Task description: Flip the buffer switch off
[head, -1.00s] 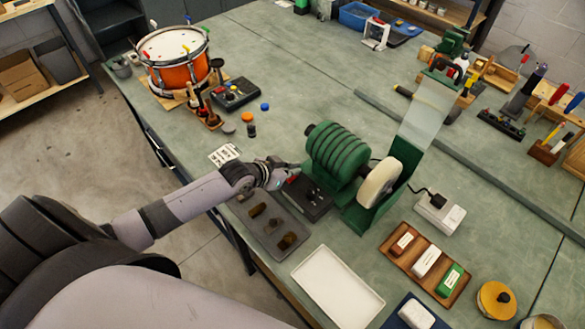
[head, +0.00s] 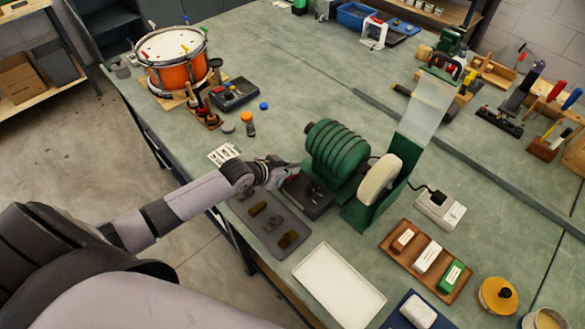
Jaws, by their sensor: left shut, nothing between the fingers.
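The green buffer (head: 337,150) with ribbed motor housing stands mid-bench, its pale buffing wheel (head: 379,180) on the right side. A black switch box (head: 309,194) sits at its front left with small controls on top. My left gripper (head: 292,168) is shut and empty, at the back left edge of the switch box. The gripper covers that corner of the box, so I cannot tell whether it touches a switch or which way the switch is set. My right gripper is not in view.
A grey tray with brown pieces (head: 261,240) and an empty white tray (head: 322,278) lie in front. A wooden tray of compound bars (head: 407,258) and a white power box (head: 440,209) stand right. The orange drum (head: 178,68) is at back left.

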